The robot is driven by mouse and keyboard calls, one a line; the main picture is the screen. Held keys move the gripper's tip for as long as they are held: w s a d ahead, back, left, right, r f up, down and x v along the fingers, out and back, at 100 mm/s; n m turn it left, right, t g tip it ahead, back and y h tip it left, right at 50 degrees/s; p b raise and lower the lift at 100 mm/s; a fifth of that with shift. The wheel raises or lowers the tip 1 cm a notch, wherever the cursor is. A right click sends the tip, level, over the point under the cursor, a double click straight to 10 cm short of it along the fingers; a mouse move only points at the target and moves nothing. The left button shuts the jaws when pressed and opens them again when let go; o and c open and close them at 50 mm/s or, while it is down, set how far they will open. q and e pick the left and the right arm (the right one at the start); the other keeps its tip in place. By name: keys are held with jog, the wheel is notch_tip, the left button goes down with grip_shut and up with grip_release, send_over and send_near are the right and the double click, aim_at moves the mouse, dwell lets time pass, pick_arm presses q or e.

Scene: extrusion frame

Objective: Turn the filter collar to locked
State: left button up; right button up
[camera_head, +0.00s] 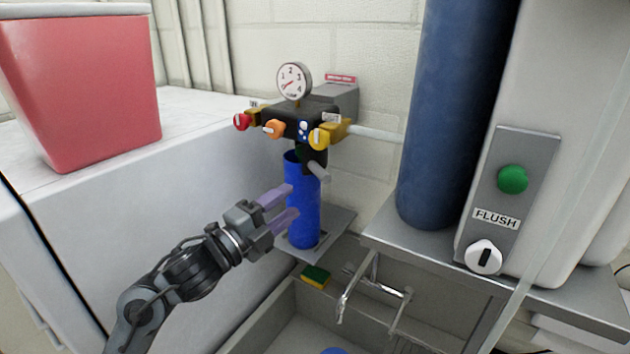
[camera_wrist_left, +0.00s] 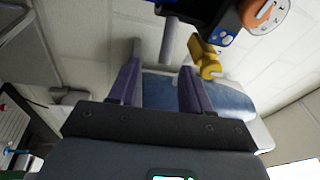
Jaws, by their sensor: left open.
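The filter is an upright bright blue cylinder (camera_head: 304,222) under a black valve head (camera_head: 292,121). A black collar part (camera_head: 314,156) sits at its top, with a short grey handle (camera_head: 319,172) sticking out from it. The handle also shows in the left wrist view (camera_wrist_left: 167,42), ahead of the gap between the fingers. My left gripper (camera_head: 292,200) is open, with its purple fingers beside the blue cylinder, lower than the handle. I cannot tell whether they touch the cylinder. In the wrist view the gap between the fingertips (camera_wrist_left: 160,75) holds nothing. My right gripper is not in view.
Red (camera_head: 241,121), orange (camera_head: 273,129) and yellow (camera_head: 320,139) knobs and a gauge (camera_head: 293,81) surround the valve head. A sink (camera_head: 262,325) with a tap (camera_head: 345,300) and sponge (camera_head: 315,276) lies below. A dark blue tank (camera_head: 450,120) and flush panel (camera_head: 515,190) stand right.

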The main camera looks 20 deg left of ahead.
aim_at(317, 176)
pick_arm(q)
jog(key=p+x, duration=0.1)
jog(key=x, duration=0.2)
jog(key=r+p+x, duration=0.1)
jog(key=x, duration=0.2)
jog(key=p+x, duration=0.1)
jog(key=x, duration=0.2)
jog(key=shift+w+d+r, duration=0.2)
jog(key=shift+w+r, duration=0.05)
jog(key=shift+r, duration=0.1)
jog(key=shift+w+d+p, duration=0.2)
jog(key=shift+w+p, duration=0.1)
jog(key=shift+w, duration=0.15)
jog(key=shift+c, duration=0.4)
grip_shut()
